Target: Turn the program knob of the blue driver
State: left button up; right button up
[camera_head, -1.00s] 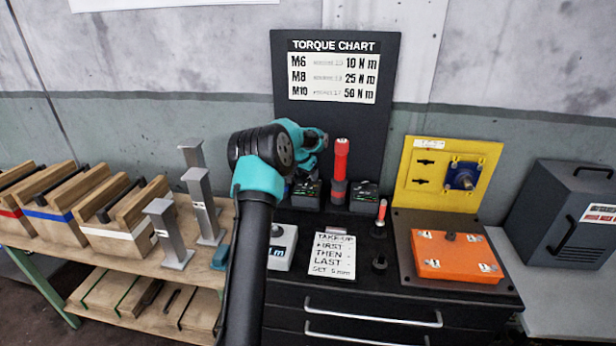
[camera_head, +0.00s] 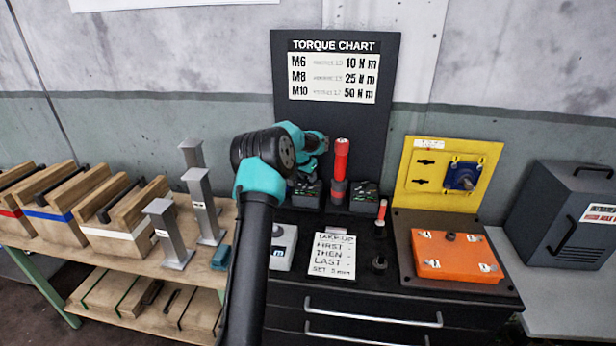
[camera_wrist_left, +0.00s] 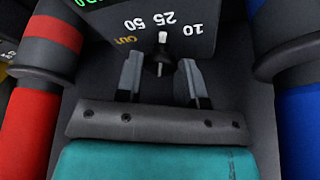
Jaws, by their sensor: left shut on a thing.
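In the left wrist view the program knob (camera_wrist_left: 161,62) is small and dark with a white mark, on a dark box (camera_wrist_left: 108,20) labelled 10, 25, 50 and OUT, seen upside down. The white mark points roughly toward 25. My left gripper (camera_wrist_left: 160,74) has its fingers on either side of the knob and is shut on it. The blue driver (camera_wrist_left: 300,130) stands at the right edge of that view. In the head view my left gripper (camera_head: 321,144) hides the knob. My right gripper is not in view.
A red driver (camera_head: 341,165) stands just right of my left gripper; its red band shows at the wrist view's left edge (camera_wrist_left: 30,125). A second box (camera_head: 364,198) is beside it. A note card (camera_head: 332,256) and an orange case (camera_head: 458,256) lie in front and to the right.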

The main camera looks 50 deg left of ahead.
pick_arm(q)
jog(key=shift+n, duration=0.3)
jog(key=n+y, duration=0.1)
jog(key=n, duration=0.1)
jog(key=n+g+y, duration=0.1)
jog(key=n, duration=0.2)
jog(key=shift+w+d, duration=0.1)
jog(key=shift+d, duration=0.05)
jog(key=n+g, duration=0.1)
jog(key=n, duration=0.1)
jog(key=n+y, duration=0.1)
jog(key=n, duration=0.2)
jog(key=shift+w+g, duration=0.1)
jog(key=shift+g, duration=0.3)
jog(key=shift+n, duration=0.3)
jog(key=o, duration=0.9)
jog(key=shift+d+r, duration=0.1)
jog(key=shift+r, duration=0.05)
jog(key=v, duration=1.7)
jog(key=shift+d, duration=0.3)
